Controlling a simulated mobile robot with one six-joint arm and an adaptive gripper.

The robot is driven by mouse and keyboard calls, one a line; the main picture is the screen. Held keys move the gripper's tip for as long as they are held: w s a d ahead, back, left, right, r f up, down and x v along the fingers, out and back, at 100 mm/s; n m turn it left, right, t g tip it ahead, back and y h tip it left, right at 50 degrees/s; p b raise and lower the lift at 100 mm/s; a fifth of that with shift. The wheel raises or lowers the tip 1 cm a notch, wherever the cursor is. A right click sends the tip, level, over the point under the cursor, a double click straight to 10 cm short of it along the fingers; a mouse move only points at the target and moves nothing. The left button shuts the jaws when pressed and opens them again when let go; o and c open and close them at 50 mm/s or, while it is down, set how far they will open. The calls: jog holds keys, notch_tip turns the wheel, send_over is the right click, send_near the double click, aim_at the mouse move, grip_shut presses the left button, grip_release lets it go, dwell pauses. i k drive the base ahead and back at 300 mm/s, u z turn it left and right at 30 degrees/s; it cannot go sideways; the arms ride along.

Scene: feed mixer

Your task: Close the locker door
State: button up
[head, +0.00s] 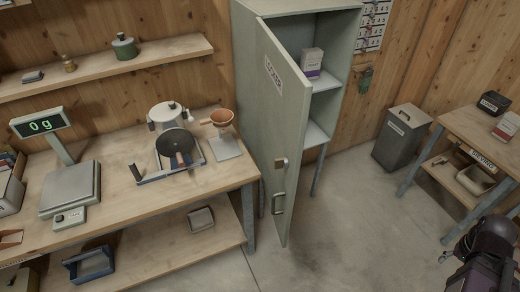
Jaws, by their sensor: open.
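The grey-green locker (349,75) stands against the wooden wall in the head view. Its door (283,120), labelled LOCKER, is hinged on the left and swung wide open toward me. The door has a small latch plate (281,163) and a pull handle (278,204) low down near its free edge. A small box (312,62) stands on a shelf inside. My arm is at the lower right edge. A small part of my gripper (446,257) seems to show there, open and well apart from the door; the rest is hidden or out of frame.
A grey bin (401,138) and a wooden table (470,128) are on the right. The floor (350,225) before the locker is clear.

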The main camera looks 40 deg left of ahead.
aim_at(284, 93)
jog(key=z, duration=0.1)
jog(key=k, duration=1.1)
jog(key=u, duration=1.3)
jog(key=i, duration=1)
